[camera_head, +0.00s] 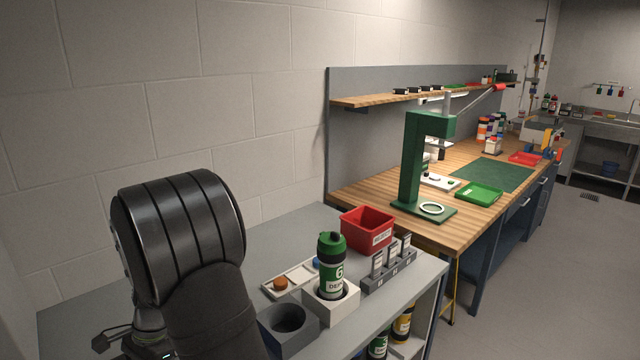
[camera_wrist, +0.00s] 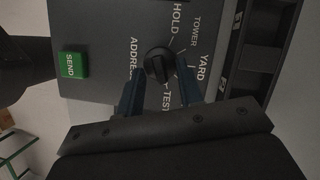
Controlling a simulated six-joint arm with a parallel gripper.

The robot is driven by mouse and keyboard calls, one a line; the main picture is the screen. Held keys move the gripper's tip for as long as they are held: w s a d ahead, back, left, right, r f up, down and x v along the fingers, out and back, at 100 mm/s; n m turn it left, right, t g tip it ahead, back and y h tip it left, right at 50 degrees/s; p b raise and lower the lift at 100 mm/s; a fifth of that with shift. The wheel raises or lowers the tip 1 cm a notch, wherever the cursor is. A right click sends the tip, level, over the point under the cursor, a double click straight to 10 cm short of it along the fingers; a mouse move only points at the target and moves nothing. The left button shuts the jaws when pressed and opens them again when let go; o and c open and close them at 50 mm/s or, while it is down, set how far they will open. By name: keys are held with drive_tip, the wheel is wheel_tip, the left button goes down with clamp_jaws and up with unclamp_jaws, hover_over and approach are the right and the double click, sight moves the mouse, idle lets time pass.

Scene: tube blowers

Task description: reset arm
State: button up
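In the wrist view, my gripper (camera_wrist: 159,78) has two blue fingers standing apart, one on each side of a black rotary knob (camera_wrist: 158,64). Gaps show between the knob and the fingers, and whether either finger touches it I cannot tell. The knob sits on a grey panel (camera_wrist: 105,25) with the labels HOLD, TOWER, YARD, TEST and ADDRESS around it. Which label the knob points to is unclear. A green SEND button (camera_wrist: 73,64) is on the panel's left. In the head view my dark arm fills the lower left and the fingers are hidden.
On the grey bench (camera_head: 270,240) stand a green-capped bottle (camera_head: 331,268) in a white holder, a red bin (camera_head: 367,229), a rack of labelled pieces (camera_head: 390,268) and an empty dark holder (camera_head: 288,325). A green stand (camera_head: 412,165) is on the wooden bench beyond.

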drive_tip(key=shift+r, duration=0.1)
drive_tip(key=v, duration=1.7)
drive_tip(key=x, duration=1.7)
drive_tip(key=n, duration=0.1)
drive_tip(key=n+h, duration=0.1)
drive_tip(key=n, duration=0.1)
drive_tip(key=n+h, duration=0.1)
drive_tip(key=n, duration=0.1)
drive_tip(key=shift+w+a+g, duration=0.1)
drive_tip(key=shift+a+g, duration=0.2)
drive_tip(key=shift+a, duration=0.05)
drive_tip(key=n, duration=0.2)
drive_tip(key=n+h, duration=0.1)
drive_tip(key=n, duration=0.1)
drive_tip(key=n+t+h, duration=0.1)
drive_tip(key=n, duration=0.1)
drive_tip(key=shift+a+n, duration=0.4)
